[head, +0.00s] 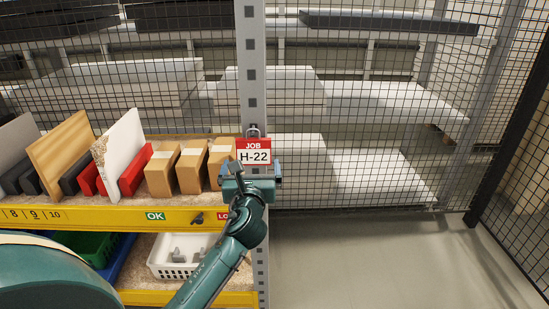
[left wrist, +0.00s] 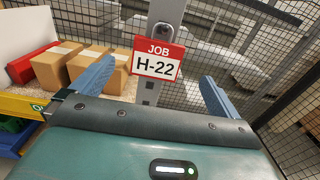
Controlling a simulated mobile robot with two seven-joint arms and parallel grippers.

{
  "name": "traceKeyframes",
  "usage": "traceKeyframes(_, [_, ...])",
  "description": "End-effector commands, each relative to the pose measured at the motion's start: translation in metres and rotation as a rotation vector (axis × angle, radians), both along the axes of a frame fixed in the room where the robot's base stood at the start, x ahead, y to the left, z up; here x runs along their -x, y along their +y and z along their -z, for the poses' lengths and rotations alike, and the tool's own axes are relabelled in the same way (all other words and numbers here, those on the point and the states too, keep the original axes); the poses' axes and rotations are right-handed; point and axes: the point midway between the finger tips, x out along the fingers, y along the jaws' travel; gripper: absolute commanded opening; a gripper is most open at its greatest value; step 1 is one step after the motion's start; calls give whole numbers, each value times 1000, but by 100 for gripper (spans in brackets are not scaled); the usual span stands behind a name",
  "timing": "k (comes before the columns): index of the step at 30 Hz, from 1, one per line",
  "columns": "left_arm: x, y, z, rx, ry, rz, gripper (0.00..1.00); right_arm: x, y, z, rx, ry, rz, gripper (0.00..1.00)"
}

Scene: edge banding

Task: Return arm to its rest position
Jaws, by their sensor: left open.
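My left gripper (head: 250,172) is in front of the rack's grey upright post, close to the JOB H-22 sign (head: 254,152). In the left wrist view its two blue fingers (left wrist: 152,90) are spread wide with nothing held between them. The red and white sign (left wrist: 158,59) shows beyond and between the fingers, on the post. I cannot tell the exact gap between fingers and sign. My left arm reaches up from the bottom of the head view. My right gripper is not in view.
A yellow-edged shelf (head: 100,217) holds panels in slots and several cardboard boxes (head: 193,165). Below it stand a white basket (head: 180,270) and green and blue bins. Wire mesh closes off the back and right. The grey floor (head: 400,260) at right is clear.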

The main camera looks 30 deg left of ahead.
Motion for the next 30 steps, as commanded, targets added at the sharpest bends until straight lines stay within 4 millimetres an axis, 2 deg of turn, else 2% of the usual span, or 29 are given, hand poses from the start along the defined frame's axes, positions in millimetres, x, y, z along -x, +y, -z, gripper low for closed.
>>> traceKeyframes(5, [0, 0, 1, 2, 0, 1, 100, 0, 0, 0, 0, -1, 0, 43])
traceKeyframes(7, [1, -2, 7, 33, -3, 10, 100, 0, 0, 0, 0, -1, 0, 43])
traceKeyframes(8, [2, -5, 12, 61, -6, 19, 100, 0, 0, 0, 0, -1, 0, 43])
traceKeyframes(11, [11, -19, 44, 249, -24, 65, 100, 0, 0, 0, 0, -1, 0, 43])
traceKeyframes(14, [29, -44, 93, 572, -50, 107, 100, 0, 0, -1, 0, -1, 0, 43])
traceKeyframes(15, [39, -55, 114, 726, -59, 112, 100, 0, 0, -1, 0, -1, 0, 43])
traceKeyframes(17, [57, -72, 144, 966, -75, 100, 100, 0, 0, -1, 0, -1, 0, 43])
traceKeyframes(21, [106, -112, 203, 1524, -110, -18, 100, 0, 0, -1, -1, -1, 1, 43])
traceKeyframes(25, [159, -146, 244, 2015, -162, -245, 100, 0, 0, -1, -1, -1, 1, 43])
traceKeyframes(27, [186, -162, 260, 2240, -202, -398, 100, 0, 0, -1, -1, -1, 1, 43])
traceKeyframes(30, [217, -179, 275, 2484, -266, -614, 100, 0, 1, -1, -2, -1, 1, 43])
